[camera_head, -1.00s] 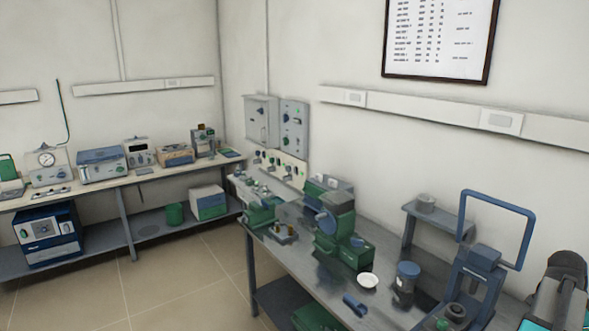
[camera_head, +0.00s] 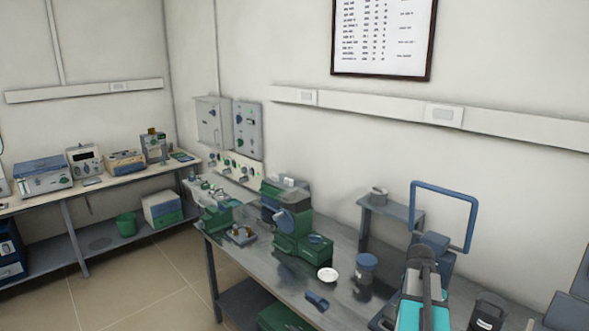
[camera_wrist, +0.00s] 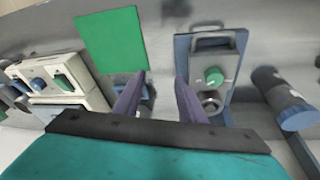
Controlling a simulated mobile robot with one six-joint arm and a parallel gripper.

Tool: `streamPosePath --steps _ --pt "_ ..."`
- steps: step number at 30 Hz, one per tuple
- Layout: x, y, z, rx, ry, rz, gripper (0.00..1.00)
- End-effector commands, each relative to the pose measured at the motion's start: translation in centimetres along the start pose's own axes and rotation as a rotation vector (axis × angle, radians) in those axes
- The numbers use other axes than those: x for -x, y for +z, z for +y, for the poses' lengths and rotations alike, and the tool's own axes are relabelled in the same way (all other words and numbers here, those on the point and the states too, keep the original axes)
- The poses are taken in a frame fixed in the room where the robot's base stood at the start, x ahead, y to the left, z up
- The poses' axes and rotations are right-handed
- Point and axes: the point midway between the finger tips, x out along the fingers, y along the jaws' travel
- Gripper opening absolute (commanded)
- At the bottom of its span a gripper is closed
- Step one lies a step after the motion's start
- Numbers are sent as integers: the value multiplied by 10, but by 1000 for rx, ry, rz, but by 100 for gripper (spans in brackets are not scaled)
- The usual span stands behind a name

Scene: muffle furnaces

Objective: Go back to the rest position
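My gripper (camera_wrist: 157,97) shows in the wrist view with its two dark purple fingers apart and nothing held between them. Beyond the fingers lie a flat green panel (camera_wrist: 110,38) and a blue-framed device with a green knob (camera_wrist: 214,76). In the head view, part of my arm, teal and dark grey, reaches over the right part of the workbench (camera_head: 262,268), in front of the device with the blue loop handle (camera_head: 444,190). The fingertips cannot be made out there.
A white dish (camera_head: 327,274), a blue-lidded jar (camera_head: 366,270) and a small blue item (camera_head: 317,300) stand near my arm. A green machine (camera_head: 295,228) is further left. A side bench (camera_head: 85,198) holds instruments. The floor (camera_head: 150,285) is clear.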

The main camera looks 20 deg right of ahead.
Motion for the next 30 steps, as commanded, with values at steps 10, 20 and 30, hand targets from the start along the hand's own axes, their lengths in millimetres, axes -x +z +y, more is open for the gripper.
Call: streamPosePath --steps 10,20,30 --pt "-14 112 -79 352 -67 -44 37" --pt "-23 224 -128 678 -129 -80 37" --pt "-30 343 -152 1009 -190 -112 37"
